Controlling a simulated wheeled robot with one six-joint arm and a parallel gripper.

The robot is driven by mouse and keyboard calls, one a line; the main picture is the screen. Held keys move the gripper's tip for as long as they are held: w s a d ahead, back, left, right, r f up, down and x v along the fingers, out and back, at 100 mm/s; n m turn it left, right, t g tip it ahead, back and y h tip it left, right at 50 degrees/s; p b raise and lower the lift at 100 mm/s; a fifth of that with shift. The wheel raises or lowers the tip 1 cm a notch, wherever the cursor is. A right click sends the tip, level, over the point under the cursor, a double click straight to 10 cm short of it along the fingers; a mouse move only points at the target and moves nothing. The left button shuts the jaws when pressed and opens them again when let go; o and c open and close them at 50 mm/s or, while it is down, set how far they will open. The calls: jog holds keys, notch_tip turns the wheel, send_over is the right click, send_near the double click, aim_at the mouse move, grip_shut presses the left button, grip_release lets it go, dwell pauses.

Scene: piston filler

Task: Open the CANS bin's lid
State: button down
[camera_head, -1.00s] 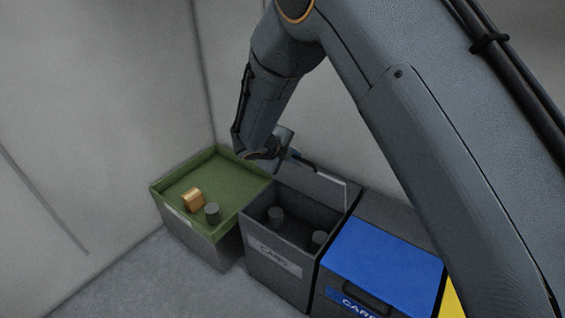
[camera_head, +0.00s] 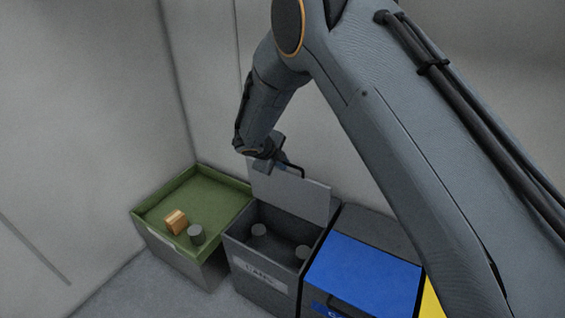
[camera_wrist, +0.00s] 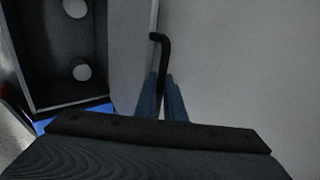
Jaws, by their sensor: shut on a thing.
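The grey CANS bin (camera_head: 262,273) stands between the green-topped bin and the blue-lidded bin. Its grey lid (camera_head: 300,196) is raised and stands nearly upright at the back, with the inside open to view. Two grey cans (camera_head: 259,230) (camera_head: 303,252) sit inside. My gripper (camera_head: 283,166) is at the lid's upper edge, shut on the dark lid handle (camera_head: 298,170). In the wrist view the blue fingers (camera_wrist: 162,100) close around the handle's bar (camera_wrist: 161,50), and the open bin with its cans (camera_wrist: 82,72) shows at the left.
A green-topped bin (camera_head: 150,212) to the left holds a tan block (camera_head: 176,222) and a grey can (camera_head: 196,235) on top. A blue-lidded bin (camera_head: 365,272) is close on the right, with a yellow one (camera_head: 432,300) beyond. The wall stands close behind.

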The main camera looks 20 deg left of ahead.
jog(key=shift+s+d+f, duration=0.15)
jog(key=shift+f, duration=0.2)
jog(key=c, duration=1.8)
grip_release()
jog(key=shift+s, duration=0.1)
jog(key=shift+c, duration=0.2)
jog(key=v, duration=0.8)
jog(key=shift+w+r+b, duration=0.25)
jog(key=shift+r+b, duration=0.1)
jog(key=shift+b, duration=0.05)
